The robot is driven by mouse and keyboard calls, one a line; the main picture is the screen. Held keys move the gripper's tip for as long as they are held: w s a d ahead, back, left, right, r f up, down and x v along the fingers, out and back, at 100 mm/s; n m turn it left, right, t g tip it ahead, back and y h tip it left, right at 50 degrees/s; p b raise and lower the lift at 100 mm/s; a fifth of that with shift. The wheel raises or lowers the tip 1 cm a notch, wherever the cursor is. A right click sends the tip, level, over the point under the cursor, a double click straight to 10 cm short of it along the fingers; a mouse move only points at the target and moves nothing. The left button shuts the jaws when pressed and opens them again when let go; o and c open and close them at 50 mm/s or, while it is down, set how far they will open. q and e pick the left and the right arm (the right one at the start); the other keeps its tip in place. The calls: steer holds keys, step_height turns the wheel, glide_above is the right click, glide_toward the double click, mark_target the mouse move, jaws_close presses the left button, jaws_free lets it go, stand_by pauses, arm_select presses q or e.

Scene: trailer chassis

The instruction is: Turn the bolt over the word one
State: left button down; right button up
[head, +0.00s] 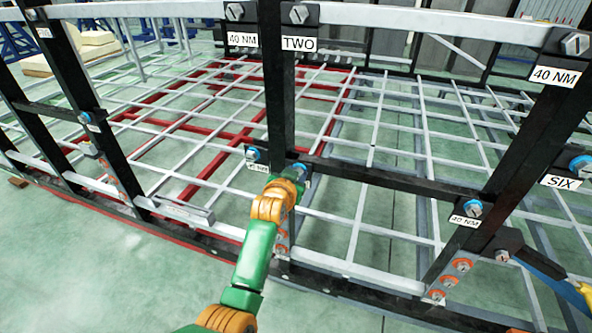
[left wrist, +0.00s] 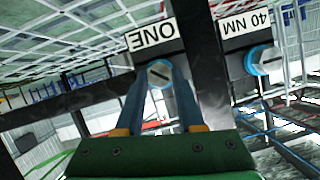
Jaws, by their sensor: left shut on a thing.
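The bolt over the word ONE (left wrist: 159,74) has a slotted silver head and a blue collar; it shows in the left wrist view. The label ONE (left wrist: 152,36) appears upside down beside it on a black post. My left gripper (head: 297,170) is at the lower end of the middle post in the head view. It is shut on this bolt, with its blue fingers (left wrist: 159,82) on either side of the head. The gripper hides the label ONE in the head view.
A neighbouring blue-collared bolt (head: 252,154) with a 40 NM label sits just left of my left gripper; it also shows in the left wrist view (left wrist: 262,61). Black crossbars and grey grid bars surround the arm.

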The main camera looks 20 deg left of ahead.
arm_select(q)
steer(key=shift+r, duration=0.15)
stand_by(0.4)
steer(key=c, duration=0.8)
jaws_free()
steer(key=shift+w, duration=0.1)
steer(key=shift+o, duration=1.4)
steer(key=shift+w+f, duration=0.1)
steer(key=shift+f, duration=0.1)
steer(key=v, duration=0.7)
steer(key=shift+b, duration=0.3)
steer(key=shift+a, duration=0.1)
